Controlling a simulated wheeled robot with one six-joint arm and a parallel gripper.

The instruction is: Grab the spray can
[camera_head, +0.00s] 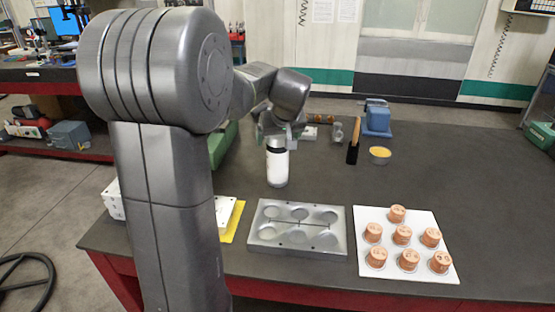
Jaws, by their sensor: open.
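The spray can (277,166) stands upright on the dark table, white with a dark band near its top. My gripper (277,135) is at the top of the can, with its fingers pointing down. It is open, and its fingers appear to lie on either side of the can's upper part. I cannot tell whether they touch it. The can's top is hidden by the gripper.
A metal mould base (297,262) with round cavities lies in front of the can. A white board (441,272) with several copper-coloured pieces lies to its right.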

